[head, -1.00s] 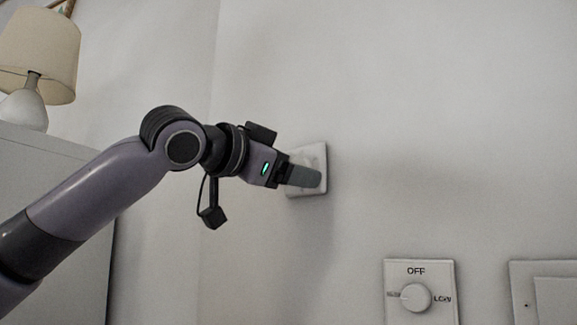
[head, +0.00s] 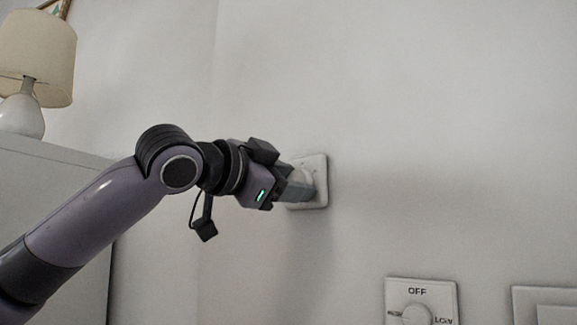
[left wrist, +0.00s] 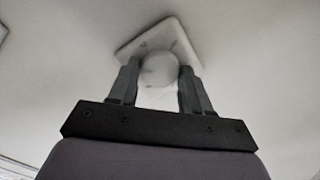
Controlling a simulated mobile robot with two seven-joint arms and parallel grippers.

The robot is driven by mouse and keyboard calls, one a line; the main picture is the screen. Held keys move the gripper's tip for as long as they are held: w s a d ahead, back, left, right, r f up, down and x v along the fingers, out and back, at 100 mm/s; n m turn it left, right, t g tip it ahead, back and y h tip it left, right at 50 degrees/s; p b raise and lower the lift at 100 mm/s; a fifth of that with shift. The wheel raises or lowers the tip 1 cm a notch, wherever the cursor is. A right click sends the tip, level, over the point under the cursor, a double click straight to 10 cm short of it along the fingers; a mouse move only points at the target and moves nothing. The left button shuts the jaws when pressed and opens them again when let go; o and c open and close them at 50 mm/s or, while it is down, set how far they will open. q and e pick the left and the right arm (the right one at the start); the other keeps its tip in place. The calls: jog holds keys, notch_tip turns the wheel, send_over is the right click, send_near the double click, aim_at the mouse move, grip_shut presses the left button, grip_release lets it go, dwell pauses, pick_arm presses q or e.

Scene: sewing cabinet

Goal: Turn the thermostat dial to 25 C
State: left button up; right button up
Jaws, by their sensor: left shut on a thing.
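The thermostat is a pale square plate (head: 320,172) on the wall, right of the middle of the head view. In the left wrist view its plate (left wrist: 179,35) looks tilted, with a round pale dial (left wrist: 158,68) on it. My left gripper (head: 303,184) is at the plate, and in the left wrist view its two fingers (left wrist: 157,80) stand on either side of the dial, shut on it. The gripper hides much of the dial in the head view. The scale marks are too faint to read. My right gripper is not in view.
A second wall plate with a knob (head: 417,314), marked OFF, is at the lower right. Another plate (head: 525,303) is beside it at the picture's edge. A lamp (head: 34,60) stands on a pale cabinet (head: 55,170) at the left. The wall around the thermostat is clear.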

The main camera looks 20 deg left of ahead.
pick_arm(q)
jog(key=m+p, duration=0.1)
jog(key=p, duration=0.1)
jog(key=m+p, duration=0.1)
jog(key=m, duration=0.1)
jog(key=shift+r+p, duration=0.3)
jog(key=shift+p, duration=0.05)
jog(key=m+p, duration=0.3)
jog(key=p, duration=0.1)
jog(key=m+p, duration=0.2)
jog(key=p, duration=0.1)
jog(key=shift+f+m, duration=0.15)
jog(key=shift+m, duration=0.15)
jog(key=shift+f+m+p, duration=0.1)
jog(key=shift+m+p, duration=0.3)
jog(key=shift+p, duration=0.1)
jog(key=o, duration=1.1)
jog(key=shift+c, duration=0.2)
jog(key=b+v, duration=0.1)
jog(key=v, duration=0.6)
